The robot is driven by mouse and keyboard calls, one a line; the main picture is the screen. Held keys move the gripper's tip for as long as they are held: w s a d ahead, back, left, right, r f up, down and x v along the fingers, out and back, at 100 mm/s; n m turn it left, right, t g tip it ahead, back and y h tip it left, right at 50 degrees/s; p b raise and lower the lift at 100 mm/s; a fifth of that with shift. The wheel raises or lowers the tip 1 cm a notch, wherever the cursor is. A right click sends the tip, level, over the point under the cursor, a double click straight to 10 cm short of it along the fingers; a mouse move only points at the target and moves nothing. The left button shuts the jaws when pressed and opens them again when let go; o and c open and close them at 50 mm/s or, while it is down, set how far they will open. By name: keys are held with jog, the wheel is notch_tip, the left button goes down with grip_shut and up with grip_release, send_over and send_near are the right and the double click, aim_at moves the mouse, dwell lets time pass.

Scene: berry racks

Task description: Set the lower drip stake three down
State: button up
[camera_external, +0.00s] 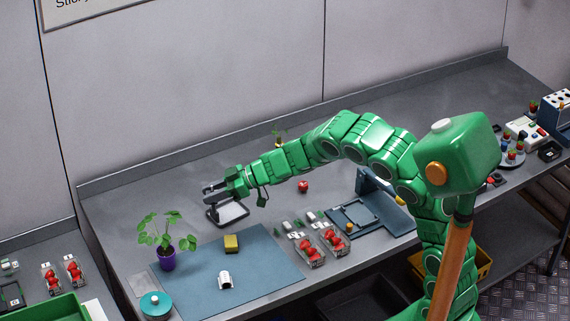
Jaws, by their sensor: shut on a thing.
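My gripper (210,189) is at the left end of my green arm, above the back left part of the grey bench (120,206). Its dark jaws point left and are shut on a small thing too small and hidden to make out. Just below the jaws is a dark-rimmed tray with a pale top (231,212); I cannot tell whether the held thing touches it. I cannot pick out a drip stake for sure. A potted plant (168,256) in a purple pot stands at the front left on a blue-grey mat (262,272).
A yellow block (231,243) and a white piece (225,280) lie on the mat. A teal round container (155,304) is at the front left. Clear boxes of red berries (309,251) and a dark stand (385,203) are to the right. A red berry (303,186) lies behind them.

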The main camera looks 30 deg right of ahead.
jog(key=w+a+f, duration=0.4)
jog(key=w+f, duration=0.3)
jog(key=w, duration=0.1)
jog(key=shift+w+a+f, duration=0.25)
jog(key=shift+a+f, duration=0.1)
jog(key=shift+a, duration=0.05)
jog(key=shift+w+a+f, duration=0.1)
jog(key=shift+w+f, duration=0.05)
jog(key=shift+f, duration=1.65)
jog(key=shift+f, duration=0.1)
jog(key=o, duration=1)
